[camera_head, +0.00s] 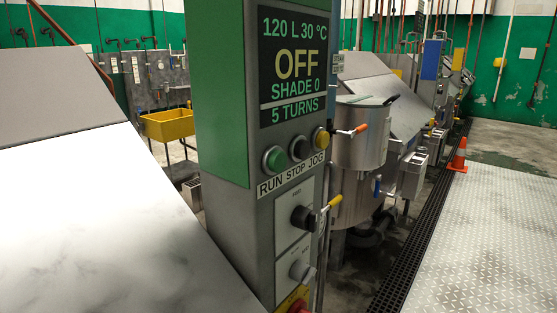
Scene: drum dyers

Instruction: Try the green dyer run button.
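The green dyer's control post (217,100) stands upright near the middle of the head view. Its dark display (293,65) reads "120 L 30 °C", "OFF", "SHADE 0" and "5 TURNS". Below it are three round buttons: the green run button (275,159) at the left, the black stop button (299,148) in the middle and the yellow jog button (321,138) at the right. A label (291,174) under them reads "RUN STOP JOG". Neither of my grippers is in view.
Two knobs (303,218) and a partly cut-off red control (298,306) sit lower on the post. A large pale sloping surface (110,210) fills the lower left. A steel vessel (360,135) stands behind the post. An orange cone (459,155) stands by the floor grating (420,235); patterned floor lies open at right.

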